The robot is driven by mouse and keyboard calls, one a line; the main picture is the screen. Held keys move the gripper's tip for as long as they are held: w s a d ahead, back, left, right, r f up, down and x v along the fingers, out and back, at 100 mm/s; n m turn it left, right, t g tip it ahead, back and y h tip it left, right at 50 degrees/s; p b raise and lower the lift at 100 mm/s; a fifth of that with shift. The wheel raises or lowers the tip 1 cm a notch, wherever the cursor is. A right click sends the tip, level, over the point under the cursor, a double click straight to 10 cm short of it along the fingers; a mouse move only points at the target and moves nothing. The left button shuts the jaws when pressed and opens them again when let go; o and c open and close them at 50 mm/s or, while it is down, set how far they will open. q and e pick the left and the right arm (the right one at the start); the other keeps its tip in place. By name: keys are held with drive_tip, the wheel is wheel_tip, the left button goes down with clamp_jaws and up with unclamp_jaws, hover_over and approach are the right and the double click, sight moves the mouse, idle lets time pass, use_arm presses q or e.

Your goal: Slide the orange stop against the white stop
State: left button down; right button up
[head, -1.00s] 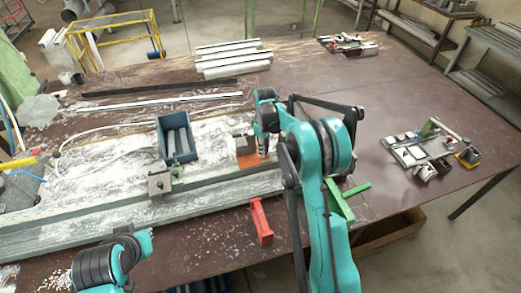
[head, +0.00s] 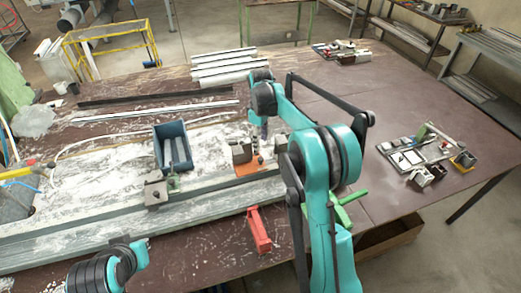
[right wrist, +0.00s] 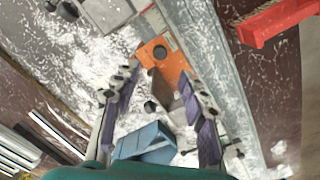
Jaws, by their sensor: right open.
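The orange stop (head: 252,168) lies on the profile rail (head: 90,217), with a grey-brown upright block on it. In the right wrist view, its orange plate with a round hole (right wrist: 160,52) is just beyond my fingertips. My right gripper (head: 264,132) is open above the stop. In the right wrist view, its purple-padded fingers (right wrist: 158,97) stand on either side of the block's area, apart from it. A pale plate at the top of that view (right wrist: 108,12) may be the white stop; I cannot tell. My arm hides that area in the head view. My left gripper is out of sight.
A blue bin (head: 172,148) stands left of the orange stop, with a grey clamp block (head: 156,190) in front of it. A red bracket (head: 259,230) lies at the front. Pale profiles (head: 223,66) lie at the back.

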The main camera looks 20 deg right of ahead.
drive_tip(key=shift+r, duration=1.35)
